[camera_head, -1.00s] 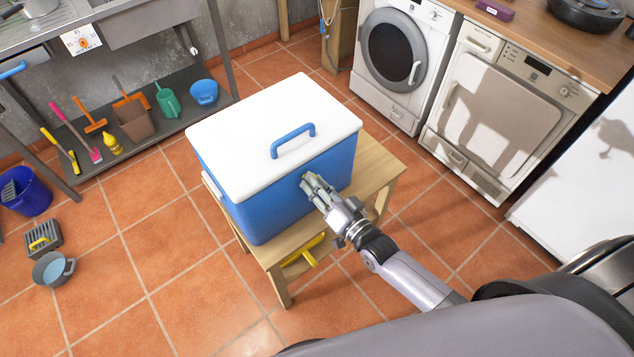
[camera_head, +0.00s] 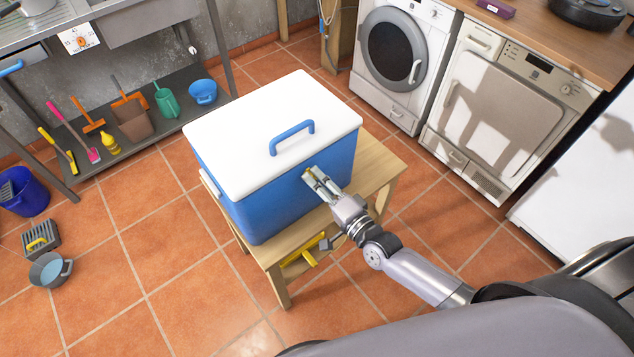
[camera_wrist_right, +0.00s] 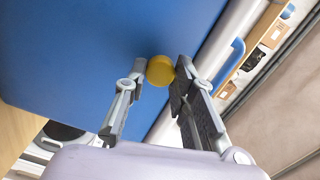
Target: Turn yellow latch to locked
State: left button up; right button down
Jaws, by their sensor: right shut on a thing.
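A blue cooler box (camera_head: 280,200) with a white lid (camera_head: 262,125) and a blue lid handle (camera_head: 292,138) stands on a small wooden table. The lid lies shut on the box. The yellow latch (camera_wrist_right: 160,70) is on the blue front face, below the lid edge. A little of the latch (camera_head: 307,174) shows in the head view. My right gripper (camera_head: 317,178) is at the front face, shut on the latch. In the right wrist view its fingers (camera_wrist_right: 158,82) stand on both sides of the round yellow end. My left gripper is not in view.
The wooden table (camera_head: 385,165) has bare room to the right of the box. A yellow thing (camera_head: 300,260) shows at the table's lower front. A washing machine (camera_head: 392,60) and a dryer (camera_head: 500,110) stand behind. A shelf with tools (camera_head: 170,125) is at left.

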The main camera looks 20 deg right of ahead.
jog(key=shift+m, duration=0.3)
jog(key=c, duration=1.3)
grip_release()
jog(key=v, duration=1.2)
jog(key=shift+d, duration=0.1)
